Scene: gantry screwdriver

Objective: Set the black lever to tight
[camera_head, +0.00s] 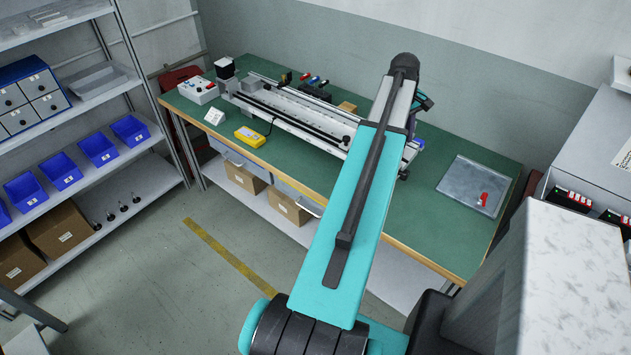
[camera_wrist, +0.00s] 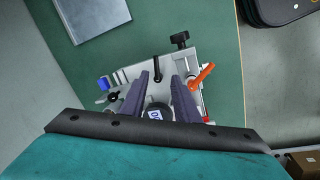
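In the wrist view, a short black lever (camera_wrist: 156,66) stands out from a grey metal fixture (camera_wrist: 135,72). It lies roughly between and just beyond the fingertips of my gripper (camera_wrist: 163,84). The two dark fingers are apart with a gap between them, and I see nothing held. Whether a finger touches the lever is hard to tell. An orange lever (camera_wrist: 202,76) sits to the right of the right finger. In the head view, my arm hides the gripper and most of the fixture at the right end of the gantry (camera_head: 300,115).
The fixture also carries a black knob (camera_wrist: 180,40), a blue part (camera_wrist: 103,83) and a small display (camera_wrist: 155,114). A yellow device (camera_head: 249,137) lies at left. Shelving stands on the left.

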